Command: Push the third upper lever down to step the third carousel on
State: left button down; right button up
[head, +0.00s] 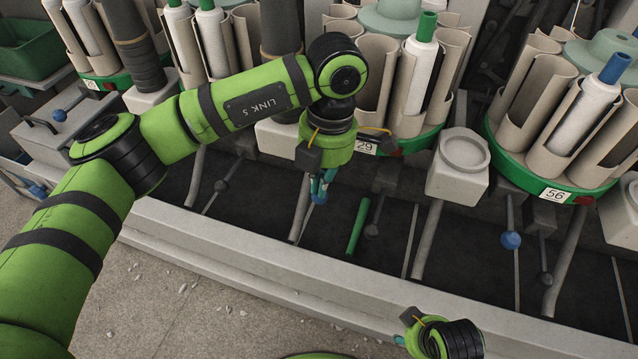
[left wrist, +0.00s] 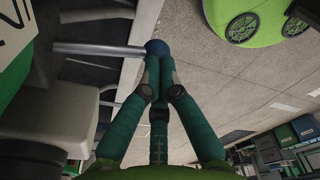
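The lever under the carousel marked 29 (head: 365,148) ends in a blue ball (head: 319,197). In the left wrist view its grey rod (left wrist: 100,49) comes in from the left, and the blue ball (left wrist: 157,47) shows at the fingertips. My left gripper (head: 322,186) points down at this ball. Its teal fingers (left wrist: 158,70) meet at their tips, at or just in front of the ball. I cannot tell whether they touch it. My right gripper (head: 402,340) is at the bottom edge, its fingers mostly hidden.
Right of it, the carousel marked 56 (head: 556,194) has its own blue-ball lever (head: 511,239). Lower dark-knobbed levers (head: 371,231) stand nearby. A green rod (head: 357,227) lies over the dark bed. A pale rail (head: 250,262) runs along the front, with bare floor before it.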

pick_arm(q)
jog(key=shift+w+d+r, duration=0.35)
jog(key=shift+d, duration=0.3)
jog(key=shift+w+d+r, duration=0.3)
jog(key=shift+w+d, duration=0.05)
jog(key=shift+d, duration=0.25)
jog(key=shift+w+r, duration=0.1)
jog(key=shift+r, duration=0.05)
notch_tip(320, 180, up, 8)
jog(key=shift+d, duration=0.35)
jog(key=shift+s, duration=0.25)
